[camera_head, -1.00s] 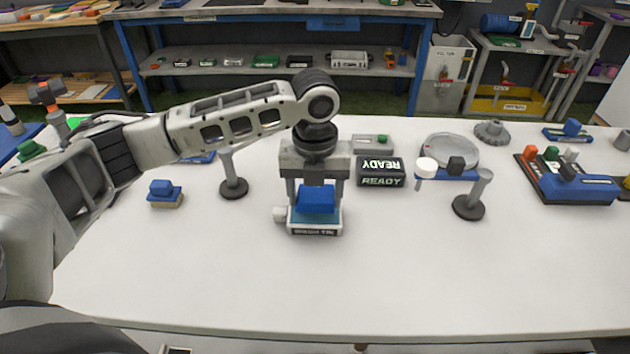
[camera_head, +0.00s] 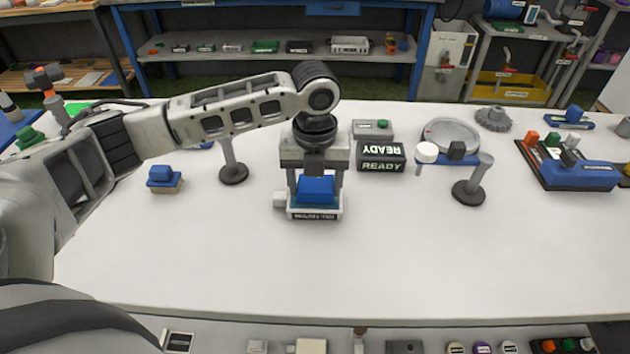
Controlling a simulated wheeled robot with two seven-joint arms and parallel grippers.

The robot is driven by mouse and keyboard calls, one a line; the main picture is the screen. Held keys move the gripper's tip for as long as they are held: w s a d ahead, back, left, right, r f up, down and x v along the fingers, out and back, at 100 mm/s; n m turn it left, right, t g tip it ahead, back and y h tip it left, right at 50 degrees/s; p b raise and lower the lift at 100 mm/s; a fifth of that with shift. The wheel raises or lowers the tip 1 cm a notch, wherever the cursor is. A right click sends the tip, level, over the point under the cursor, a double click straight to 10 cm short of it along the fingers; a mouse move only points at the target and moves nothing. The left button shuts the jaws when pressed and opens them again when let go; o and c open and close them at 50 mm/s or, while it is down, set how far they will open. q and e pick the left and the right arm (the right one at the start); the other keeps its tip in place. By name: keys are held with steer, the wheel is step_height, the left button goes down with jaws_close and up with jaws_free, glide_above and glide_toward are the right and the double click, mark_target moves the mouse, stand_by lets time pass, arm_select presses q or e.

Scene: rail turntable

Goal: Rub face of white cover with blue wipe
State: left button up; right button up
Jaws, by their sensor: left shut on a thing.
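The blue wipe (camera_head: 316,189) is a blue block in a small white tray (camera_head: 315,216) with a dark label on its front. My left gripper (camera_head: 315,184) points straight down, with one finger on each side of the wipe, and is shut on it. The wipe is still in or just over the tray; I cannot tell if it touches the bottom. A white round piece, seemingly the white cover (camera_head: 427,152), sits at the left end of a blue bar on a grey post (camera_head: 469,190), right of the gripper and apart from it. My right gripper is not in view.
A grey post (camera_head: 232,165) and a blue-topped block (camera_head: 164,179) are to the left. A round grey turntable (camera_head: 452,133) is behind the bar. The table front is clear.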

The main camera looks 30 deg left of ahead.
mark_target(315, 186)
arm_select(q)
steer(key=shift+f, duration=0.45)
stand_by(0.3)
steer(key=shift+f+p, duration=0.1)
steer(key=shift+p, duration=0.2)
stand_by(1.8)
steer(key=shift+r, duration=3.6)
